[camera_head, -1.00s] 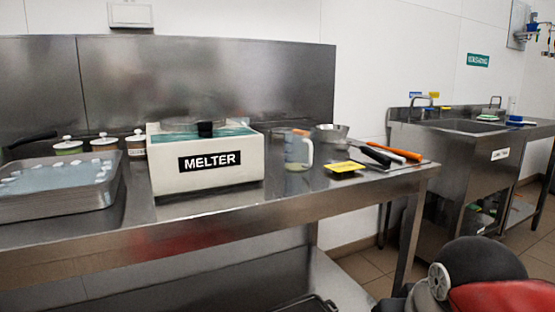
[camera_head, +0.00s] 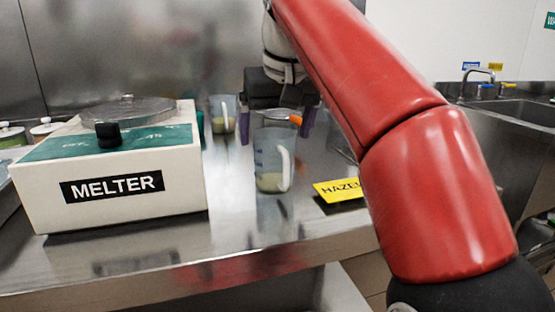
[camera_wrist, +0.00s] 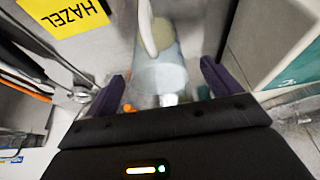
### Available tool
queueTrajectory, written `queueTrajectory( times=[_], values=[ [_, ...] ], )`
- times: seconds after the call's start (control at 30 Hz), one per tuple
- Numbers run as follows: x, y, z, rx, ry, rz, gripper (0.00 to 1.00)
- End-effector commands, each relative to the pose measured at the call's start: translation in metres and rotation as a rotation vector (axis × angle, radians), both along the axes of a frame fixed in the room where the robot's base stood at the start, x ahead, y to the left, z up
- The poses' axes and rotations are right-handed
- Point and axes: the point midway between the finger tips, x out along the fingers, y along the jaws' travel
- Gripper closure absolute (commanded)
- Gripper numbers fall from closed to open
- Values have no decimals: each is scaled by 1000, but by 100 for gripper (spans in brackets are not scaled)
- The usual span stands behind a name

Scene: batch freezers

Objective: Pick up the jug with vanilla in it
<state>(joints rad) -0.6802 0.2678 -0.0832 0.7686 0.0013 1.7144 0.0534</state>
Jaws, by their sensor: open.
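A clear jug (camera_head: 272,160) with a white handle and a little pale yellow content stands upright on the steel counter, right of the melter. A second clear jug (camera_head: 223,113) with pale content stands farther back, beside the melter. No vanilla label is readable on either. My gripper (camera_head: 276,136) is open, its purple fingers pointing down just behind the front jug's rim. In the wrist view, a clear jug (camera_wrist: 162,48) with a white handle shows between and beyond the open fingers of my gripper (camera_wrist: 162,72). Contact cannot be told.
The white melter (camera_head: 110,185) with a glass lid is on the left. A yellow card reading "HAZEL" (camera_head: 335,190) lies right of the front jug and also shows in the wrist view (camera_wrist: 64,14). A sink (camera_head: 525,110) is at the right. The counter's front strip is clear.

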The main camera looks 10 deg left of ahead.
Motion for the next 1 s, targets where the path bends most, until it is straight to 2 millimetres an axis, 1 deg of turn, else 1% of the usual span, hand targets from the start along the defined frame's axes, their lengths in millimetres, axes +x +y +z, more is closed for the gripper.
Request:
queueTrajectory(
  times=[0.1,0.27,0.4,0.5,0.63,0.83,0.87,1.0],
  values=[
    [3,2,-11,-2,3,0,11],
    [7,4,-23,-1,2,-1,11],
    [14,7,-45,-1,2,-1,11],
    [19,10,-57,1,2,-1,11],
    [22,11,-64,1,1,-1,11],
    [22,11,-64,2,0,-1,11],
    [22,11,-64,2,0,-1,12],
    [22,11,-64,1,0,-2,30]
  ],
)
